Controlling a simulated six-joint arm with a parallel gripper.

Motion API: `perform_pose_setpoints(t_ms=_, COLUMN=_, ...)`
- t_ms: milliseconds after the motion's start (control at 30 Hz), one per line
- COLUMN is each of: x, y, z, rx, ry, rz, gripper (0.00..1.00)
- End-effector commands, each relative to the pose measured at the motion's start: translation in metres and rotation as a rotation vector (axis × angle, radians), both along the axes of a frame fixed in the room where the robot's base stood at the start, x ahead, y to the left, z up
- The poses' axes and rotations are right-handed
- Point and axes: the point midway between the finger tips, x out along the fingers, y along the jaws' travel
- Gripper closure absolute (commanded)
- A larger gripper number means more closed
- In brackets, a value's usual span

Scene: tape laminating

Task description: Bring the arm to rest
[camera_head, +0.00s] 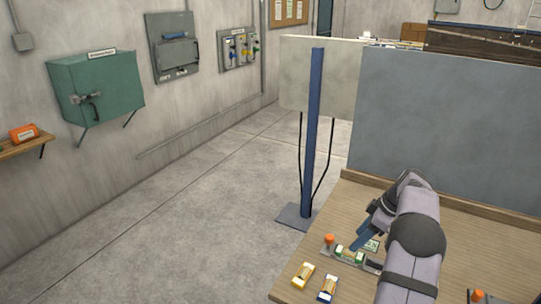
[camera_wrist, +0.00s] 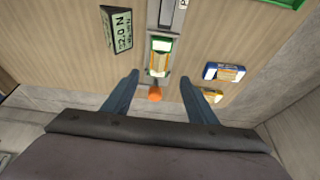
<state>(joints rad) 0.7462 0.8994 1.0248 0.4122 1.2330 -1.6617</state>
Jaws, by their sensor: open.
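My gripper (camera_wrist: 160,80) is open and empty. Its two blue fingers stand apart above the table in the wrist view, and a blue finger also shows at the arm's end in the head view (camera_head: 362,238). Between and beyond the fingertips is a grey fixture (camera_wrist: 161,15) carrying a green-and-white part (camera_wrist: 160,57). An orange knob (camera_wrist: 155,94) sits at the fixture's near end, apart from the fingers. My arm hides part of the fixture in the head view.
A blue-ended piece (camera_wrist: 223,72) and a yellow-ended piece (camera_wrist: 210,95) lie on the wooden table (camera_head: 455,245) beside the fixture. A small display (camera_wrist: 117,28) reads 2.0 N. A grey panel (camera_head: 450,130) stands along the table's back. Another orange knob (camera_head: 477,296) is at lower right.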

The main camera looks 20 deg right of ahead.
Motion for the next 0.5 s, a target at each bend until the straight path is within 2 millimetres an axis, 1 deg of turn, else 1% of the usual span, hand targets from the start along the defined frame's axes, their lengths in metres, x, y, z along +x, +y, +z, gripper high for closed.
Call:
perform_pose_setpoints(t_ms=67, x=0.001, y=0.011, z=0.003, rx=0.002, ry=0.016, rz=-0.014, gripper=0.48)
perform_pose_setpoints(t_ms=167, x=0.0, y=0.034, z=0.007, rx=0.005, ry=0.054, rz=-0.054, gripper=0.48)
perform_pose_setpoints(t_ms=267, x=-0.005, y=0.067, z=0.013, rx=0.005, ry=0.109, rz=-0.116, gripper=0.48)
perform_pose_setpoints(t_ms=333, x=-0.013, y=0.095, z=0.016, rx=0.0, ry=0.152, rz=-0.167, gripper=0.48)
perform_pose_setpoints(t_ms=367, x=-0.017, y=0.107, z=0.017, rx=-0.003, ry=0.171, rz=-0.192, gripper=0.48)
perform_pose_setpoints(t_ms=400, x=-0.024, y=0.124, z=0.019, rx=-0.008, ry=0.194, rz=-0.224, gripper=0.48)
perform_pose_setpoints(t_ms=467, x=-0.036, y=0.148, z=0.021, rx=-0.02, ry=0.227, rz=-0.274, gripper=0.48)
perform_pose_setpoints(t_ms=500, x=-0.045, y=0.164, z=0.022, rx=-0.027, ry=0.248, rz=-0.307, gripper=0.48)
